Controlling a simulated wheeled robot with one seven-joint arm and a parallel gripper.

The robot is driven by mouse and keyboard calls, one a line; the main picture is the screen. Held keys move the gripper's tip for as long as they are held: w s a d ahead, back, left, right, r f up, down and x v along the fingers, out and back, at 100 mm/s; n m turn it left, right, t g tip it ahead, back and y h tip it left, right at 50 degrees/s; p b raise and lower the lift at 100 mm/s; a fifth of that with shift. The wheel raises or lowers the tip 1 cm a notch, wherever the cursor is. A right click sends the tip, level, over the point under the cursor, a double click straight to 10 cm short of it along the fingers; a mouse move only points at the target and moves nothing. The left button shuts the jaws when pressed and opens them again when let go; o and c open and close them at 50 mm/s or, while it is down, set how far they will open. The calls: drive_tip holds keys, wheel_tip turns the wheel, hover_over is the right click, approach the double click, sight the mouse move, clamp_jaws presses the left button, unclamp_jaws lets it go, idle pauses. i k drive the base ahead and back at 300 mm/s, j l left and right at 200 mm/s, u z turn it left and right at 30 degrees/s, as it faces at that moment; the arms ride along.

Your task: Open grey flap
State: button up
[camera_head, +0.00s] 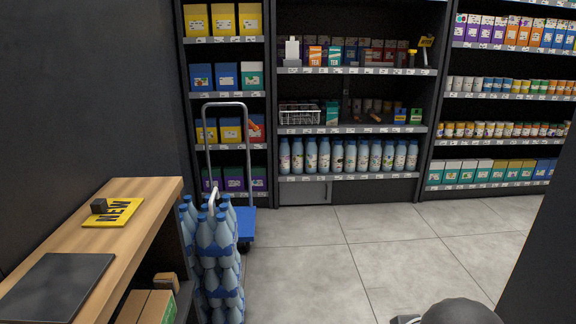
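The grey flap (303,193) is a small, low panel at the foot of the middle shelf unit, at its left side, below the row of bottles. It looks shut and lies flush with the dark base, some way across the floor from me. A rounded dark part of my own arm shows at the bottom edge, right of centre. The fingers of my gripper are not in view, so nothing shows of whether it is open or shut.
A blue hand truck (245,224) and stacked water bottles (216,262) stand left of the flap. The tiled floor (350,265) before the shelves is clear.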

sight(314, 192)
drive_tip(key=i+l, duration=0.1)
drive_tip(key=i, duration=0.5)
drive_tip(key=i+l+u, duration=0.1)
drive_tip(key=i, duration=0.45)
drive_tip(key=i+l, duration=0.2)
drive_tip(key=i, duration=0.4)
drive_tip(key=i+l, duration=0.15)
drive_tip(key=i, duration=0.25)
drive_tip(key=i+l, duration=0.2)
drive_tip(key=i, duration=0.2)
drive_tip(key=i+l, duration=0.15)
drive_tip(key=i, duration=0.25)
drive_tip(key=i+l, duration=0.15)
drive_tip(key=i, duration=0.25)
